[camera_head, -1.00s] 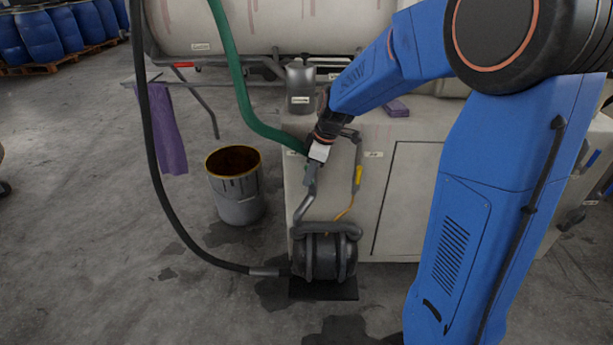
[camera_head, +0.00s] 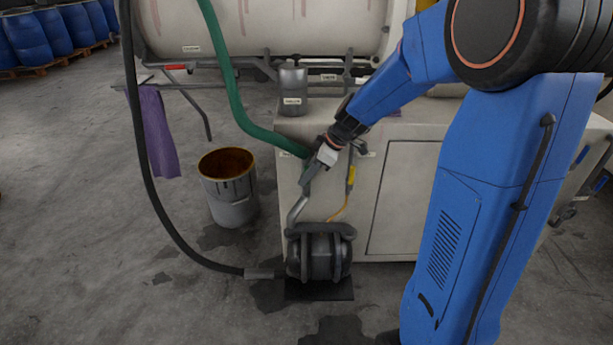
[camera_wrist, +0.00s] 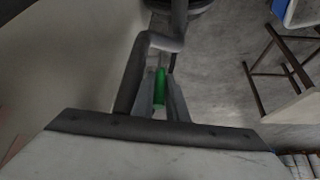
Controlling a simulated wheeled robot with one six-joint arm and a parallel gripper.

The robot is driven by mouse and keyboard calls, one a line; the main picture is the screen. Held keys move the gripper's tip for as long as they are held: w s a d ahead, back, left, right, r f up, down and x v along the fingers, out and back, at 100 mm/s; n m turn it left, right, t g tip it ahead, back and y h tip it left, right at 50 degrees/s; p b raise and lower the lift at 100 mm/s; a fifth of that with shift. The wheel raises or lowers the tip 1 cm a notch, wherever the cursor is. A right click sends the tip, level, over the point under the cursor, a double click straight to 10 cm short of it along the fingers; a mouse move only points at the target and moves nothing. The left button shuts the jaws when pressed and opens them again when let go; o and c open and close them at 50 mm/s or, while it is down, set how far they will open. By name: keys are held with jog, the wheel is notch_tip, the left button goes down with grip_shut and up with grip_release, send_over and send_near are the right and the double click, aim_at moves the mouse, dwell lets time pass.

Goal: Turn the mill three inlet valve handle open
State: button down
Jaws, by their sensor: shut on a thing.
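A green handle (camera_wrist: 160,86) shows between my two fingers in the wrist view, beside a dark bent pipe (camera_wrist: 135,75). My gripper (camera_wrist: 161,98) is shut on it, one finger on each side. In the head view my gripper (camera_head: 308,178) points down and left at the front of the pale cabinet, above a grey pipe (camera_head: 298,208). The handle is hidden behind the fingers there. I cannot read the small labels near it or see how far the valve is turned.
The pale cabinet (camera_head: 402,200) stands behind my gripper. A black pump (camera_head: 319,258) sits below it. A green hose (camera_head: 232,95) hangs close on the left, with a black hose (camera_head: 148,170) farther left. A yellow-handled part (camera_head: 351,176) is just right. An open drum (camera_head: 228,190) stands left.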

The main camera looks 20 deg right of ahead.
jog(key=c, duration=1.7)
grip_release()
jog(key=shift+c, duration=0.2)
jog(key=v, duration=1.7)
jog(key=shift+d, duration=0.15)
jog(key=shift+s+r, duration=0.15)
jog(key=s+a+f+m+h, duration=0.1)
jog(key=s+m, duration=0.3)
jog(key=s, duration=0.5)
jog(key=s+f+m+t+h, duration=0.1)
jog(key=s+f+m+h, duration=0.1)
jog(key=s, duration=0.7)
jog(key=s+a+f+m+h, duration=0.1)
jog(key=s+f+m+h, duration=0.1)
jog(key=s+m, duration=0.4)
jog(key=s+f, duration=0.1)
jog(key=s, duration=0.2)
jog(key=shift+s+a+t, duration=0.3)
jog(key=shift+a+t, duration=0.1)
